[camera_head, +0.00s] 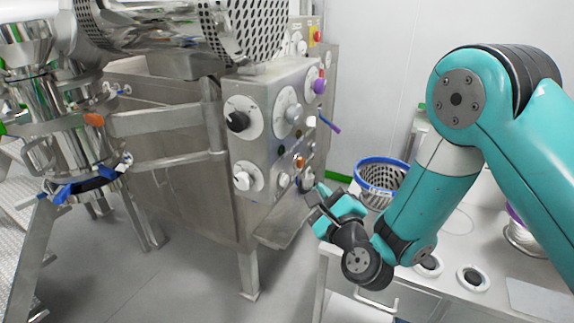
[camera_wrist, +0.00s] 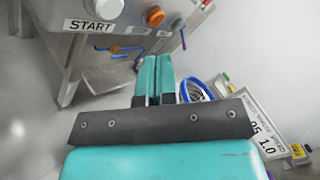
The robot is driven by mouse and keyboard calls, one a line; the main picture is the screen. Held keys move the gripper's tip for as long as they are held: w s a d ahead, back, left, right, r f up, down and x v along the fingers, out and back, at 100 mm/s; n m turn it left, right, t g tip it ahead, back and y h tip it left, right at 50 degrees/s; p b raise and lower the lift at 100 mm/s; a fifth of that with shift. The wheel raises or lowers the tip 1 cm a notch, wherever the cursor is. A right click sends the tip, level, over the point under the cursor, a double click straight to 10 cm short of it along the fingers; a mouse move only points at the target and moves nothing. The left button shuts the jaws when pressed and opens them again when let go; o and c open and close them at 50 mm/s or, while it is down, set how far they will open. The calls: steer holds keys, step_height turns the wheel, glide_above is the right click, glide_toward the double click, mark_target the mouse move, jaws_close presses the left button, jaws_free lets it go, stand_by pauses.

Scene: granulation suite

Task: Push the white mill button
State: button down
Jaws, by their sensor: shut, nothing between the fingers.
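A white button (camera_wrist: 108,8) sits above a START label (camera_wrist: 90,26) on a steel panel, cut by the top edge of the wrist view. An orange button (camera_wrist: 154,16) is to its right. In the head view the steel control cabinet (camera_head: 262,150) carries several knobs and buttons; I cannot tell for sure which small one is the START button. My gripper (camera_head: 312,193) is near the cabinet's lower right side. In the wrist view its teal fingers (camera_wrist: 155,62) are together and empty, pointing below and right of the white button, apart from it.
A blue-rimmed basket (camera_head: 383,162) stands on the worktop (camera_head: 460,245) right of my gripper. A purple-handled lever (camera_head: 329,124) sticks out of the cabinet. Steel vessels and pipework (camera_head: 45,130) fill the left side. Floor between them is clear.

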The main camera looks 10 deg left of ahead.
mark_target(284, 181)
steer(key=a+p, duration=0.2)
steer(key=p, duration=0.2)
steer(key=w+a+p, duration=0.1)
steer(key=a+p, duration=0.1)
steer(key=p, duration=0.2)
steer(key=shift+w, duration=0.15)
steer(key=shift+w+a+r+p, duration=0.1)
steer(key=shift+a+p, duration=0.15)
steer(key=shift+p, duration=0.4)
stand_by(1.5)
